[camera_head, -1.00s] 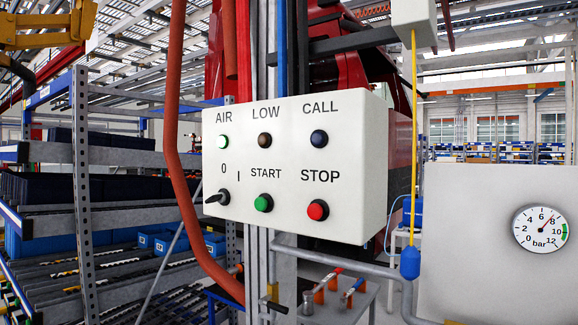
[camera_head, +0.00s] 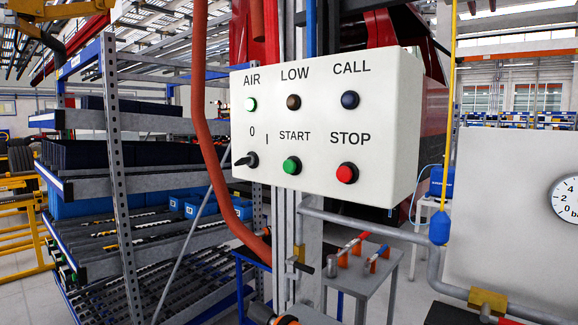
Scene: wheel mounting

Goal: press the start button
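A white control box (camera_head: 330,115) hangs upright in the middle of the head view. The green START button (camera_head: 292,165) is at the bottom centre of its face, with nothing in front of it. The red STOP button (camera_head: 347,172) is to its right. The black rotary switch (camera_head: 246,160) is to its left, its handle pointing left toward 0. Above are the AIR lamp (camera_head: 251,104), pale green and bright, the dark brown LOW lamp (camera_head: 293,102) and the dark blue CALL lamp (camera_head: 350,100). Neither gripper can be made out in the view.
An orange hose (camera_head: 205,130) runs down left of the box. A yellow cord with a blue pendant (camera_head: 439,228) hangs at right, near a grey pipe (camera_head: 370,227). A pressure gauge (camera_head: 567,199) is cut off at the right edge. A shelf rack (camera_head: 118,170) stands left. A small grey table (camera_head: 375,270) stands below.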

